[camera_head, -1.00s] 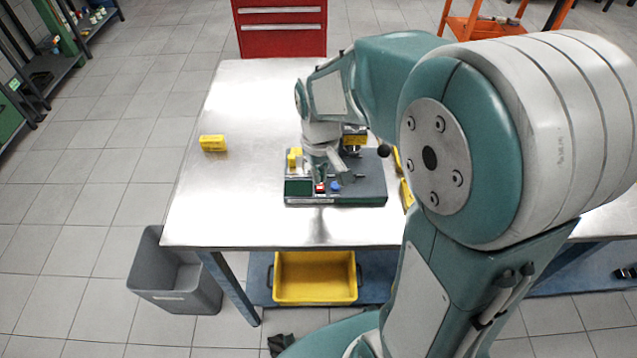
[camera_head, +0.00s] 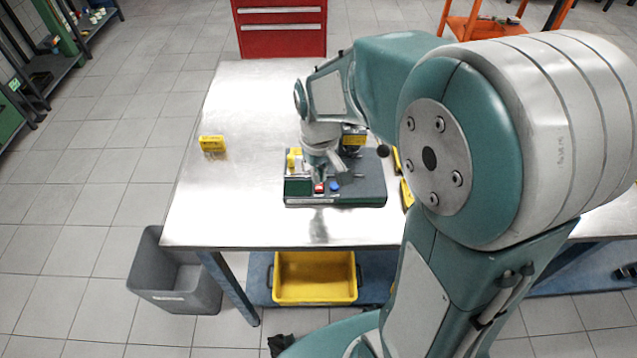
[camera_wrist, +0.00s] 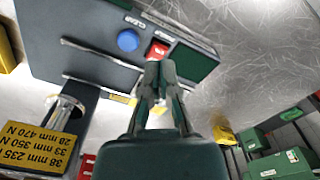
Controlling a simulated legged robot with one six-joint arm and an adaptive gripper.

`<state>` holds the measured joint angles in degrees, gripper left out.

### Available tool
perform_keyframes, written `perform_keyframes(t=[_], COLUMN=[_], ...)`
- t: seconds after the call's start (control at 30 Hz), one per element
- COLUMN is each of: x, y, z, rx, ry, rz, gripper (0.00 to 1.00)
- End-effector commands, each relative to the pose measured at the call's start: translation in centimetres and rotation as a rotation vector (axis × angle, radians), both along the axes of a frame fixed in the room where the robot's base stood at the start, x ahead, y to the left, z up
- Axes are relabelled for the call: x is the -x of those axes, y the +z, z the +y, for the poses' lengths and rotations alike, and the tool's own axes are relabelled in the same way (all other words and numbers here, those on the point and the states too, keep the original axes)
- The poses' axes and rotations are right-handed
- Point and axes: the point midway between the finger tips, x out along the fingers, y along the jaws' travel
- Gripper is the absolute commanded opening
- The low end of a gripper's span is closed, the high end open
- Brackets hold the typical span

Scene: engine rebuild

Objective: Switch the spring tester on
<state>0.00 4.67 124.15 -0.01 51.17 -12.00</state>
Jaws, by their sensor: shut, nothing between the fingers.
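The spring tester (camera_head: 366,190) is a dark grey-green unit on the metal bench. Its front panel (camera_wrist: 70,30) shows in the wrist view. A red switch (camera_wrist: 158,49) sits between a round blue button (camera_wrist: 128,40) marked CLEAR and a dark green display (camera_wrist: 192,62). In the head view the red switch (camera_head: 319,188) is at the front of the tester. My gripper (camera_wrist: 160,66) is shut and empty, with its fingertips at the near edge of the red switch. They cover part of it, and I cannot tell whether they touch it. My gripper (camera_head: 319,176) is partly hidden in the head view.
A yellow card (camera_wrist: 38,133) with load figures stands beside a metal post of the tester. A yellow block (camera_head: 212,143) lies on the bench (camera_head: 235,205) to the left, where the top is clear. A grey bin (camera_head: 170,290) and a yellow crate (camera_head: 315,278) are below.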

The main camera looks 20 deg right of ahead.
Motion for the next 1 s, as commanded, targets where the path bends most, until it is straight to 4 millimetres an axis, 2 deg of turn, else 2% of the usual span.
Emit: perform_keyframes(t=[1.0], x=[0.0], y=[-1.1], z=[0.0], rx=[0.0], ry=[0.0], rz=[0.001], gripper=[0.0])
